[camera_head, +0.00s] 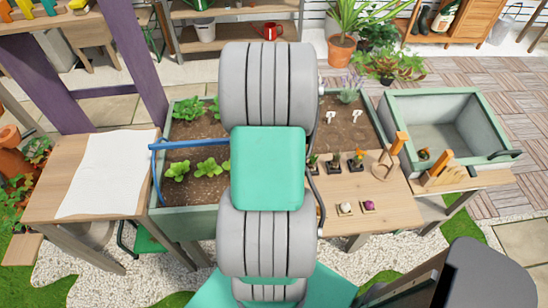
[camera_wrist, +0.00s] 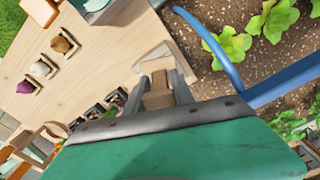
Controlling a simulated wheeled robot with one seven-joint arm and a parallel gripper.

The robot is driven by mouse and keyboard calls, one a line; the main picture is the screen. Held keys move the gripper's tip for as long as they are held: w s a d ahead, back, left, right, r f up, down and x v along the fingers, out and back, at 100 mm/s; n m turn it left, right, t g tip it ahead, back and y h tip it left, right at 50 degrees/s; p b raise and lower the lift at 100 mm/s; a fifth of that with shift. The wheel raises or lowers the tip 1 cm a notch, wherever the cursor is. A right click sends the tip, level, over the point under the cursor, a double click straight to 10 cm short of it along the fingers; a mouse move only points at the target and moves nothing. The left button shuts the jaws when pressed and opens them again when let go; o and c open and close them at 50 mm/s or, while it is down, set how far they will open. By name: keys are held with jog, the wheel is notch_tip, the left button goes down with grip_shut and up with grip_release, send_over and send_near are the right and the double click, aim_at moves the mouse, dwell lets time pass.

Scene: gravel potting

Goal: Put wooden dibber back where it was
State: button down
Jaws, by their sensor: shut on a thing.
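My gripper (camera_wrist: 155,88) is shut on a light-brown wooden piece (camera_wrist: 158,92), which looks like the wooden dibber. Only its blocky upper part shows between the fingers; its lower end cannot be made out. In the wrist view it is over the wooden table top, close to the planter's edge. In the head view my arm hides the gripper and the held piece. A round wooden holder with an orange-topped post (camera_head: 397,145) stands on the right of the table (camera_head: 395,207). A wooden rack (camera_head: 447,176) stands farther right.
Several small potted plants (camera_head: 333,164) and the bulbs in small trays (camera_head: 345,209) are on the table. The planter bed (camera_head: 180,224) holds leafy plants, with a blue bar (camera_head: 188,144) across it. A grey-green basin (camera_head: 440,105) is at the right.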

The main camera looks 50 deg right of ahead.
jog(key=c, duration=1.1)
grip_release()
notch_tip(320, 180, up, 12)
jog(key=shift+r+b, duration=0.1)
jog(key=shift+b, duration=0.5)
jog(key=w+a+r+n, duration=0.35)
jog(key=w+a, duration=0.25)
jog(key=a, duration=0.3)
jog(key=a+n+t, duration=0.1)
jog(key=a+n, duration=0.2)
jog(key=a, duration=0.4)
jog(key=a+n+t, duration=0.1)
jog(key=a+n, duration=0.3)
jog(key=a, duration=0.4)
jog(key=w+a+n+t, duration=0.1)
jog(key=a+n, duration=0.3)
jog(key=a, duration=0.3)
jog(key=shift+a+r+t, duration=0.3)
jog(key=shift+a+r, duration=0.05)
